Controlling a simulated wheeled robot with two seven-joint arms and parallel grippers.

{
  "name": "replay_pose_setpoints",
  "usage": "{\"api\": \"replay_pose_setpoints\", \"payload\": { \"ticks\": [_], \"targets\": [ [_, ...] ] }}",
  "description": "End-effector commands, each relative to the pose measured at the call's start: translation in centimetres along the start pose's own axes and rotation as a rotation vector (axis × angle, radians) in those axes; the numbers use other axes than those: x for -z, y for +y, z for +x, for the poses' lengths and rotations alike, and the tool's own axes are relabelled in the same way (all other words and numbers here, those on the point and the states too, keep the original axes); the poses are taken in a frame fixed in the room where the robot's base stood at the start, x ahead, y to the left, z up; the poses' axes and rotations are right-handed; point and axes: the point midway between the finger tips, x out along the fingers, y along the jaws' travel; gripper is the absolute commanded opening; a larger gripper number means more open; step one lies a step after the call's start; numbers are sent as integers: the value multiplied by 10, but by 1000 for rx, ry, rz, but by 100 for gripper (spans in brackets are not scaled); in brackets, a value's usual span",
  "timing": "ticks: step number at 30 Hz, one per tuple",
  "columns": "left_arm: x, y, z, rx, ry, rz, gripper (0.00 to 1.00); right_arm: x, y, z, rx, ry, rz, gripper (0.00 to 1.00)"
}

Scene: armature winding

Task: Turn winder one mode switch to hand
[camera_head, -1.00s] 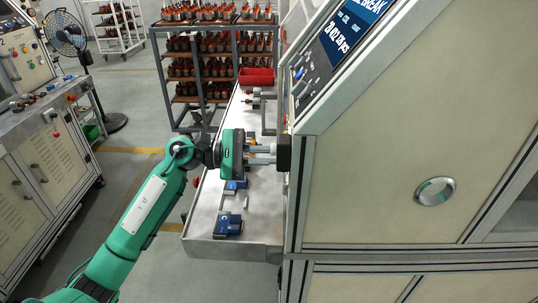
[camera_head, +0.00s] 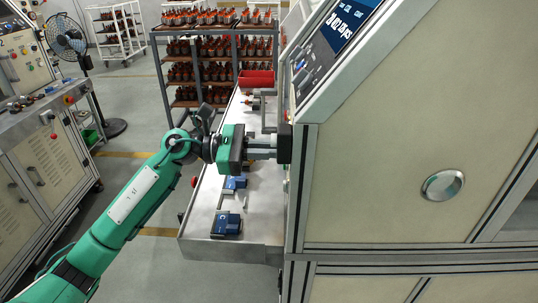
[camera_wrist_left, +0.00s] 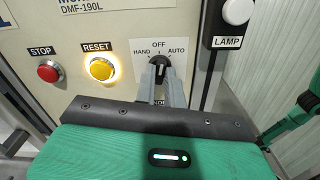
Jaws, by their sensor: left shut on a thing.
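The mode switch (camera_wrist_left: 159,64) is a small black knob on a cream panel in the left wrist view, under the label OFF, with HAND to its left and AUTO to its right. Its pointer appears to be up towards OFF, though the fingers partly cover it. My left gripper (camera_wrist_left: 160,76) is shut on the knob. In the head view my left gripper (camera_head: 277,147) reaches right to the machine's side, and the switch is hidden there. My right gripper is not in view.
Left of the switch are a lit yellow RESET button (camera_wrist_left: 101,68) and a red STOP button (camera_wrist_left: 50,71). A white lamp (camera_wrist_left: 237,12) is at upper right. Blue parts (camera_head: 227,224) and a red bin (camera_head: 257,78) sit on the metal bench (camera_head: 225,247).

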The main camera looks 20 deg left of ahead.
Motion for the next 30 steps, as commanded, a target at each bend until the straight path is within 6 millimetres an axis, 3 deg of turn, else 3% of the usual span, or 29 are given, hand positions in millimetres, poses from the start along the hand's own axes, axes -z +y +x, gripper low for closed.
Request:
{"api": "replay_pose_setpoints", "payload": {
  "ticks": [11, 30],
  "targets": [
    [-1, 1, 0, 0, 2, -355, 0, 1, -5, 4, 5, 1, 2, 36],
    [-2, 4, 0, -2, -2, -885, 0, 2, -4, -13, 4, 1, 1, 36]
  ]
}}
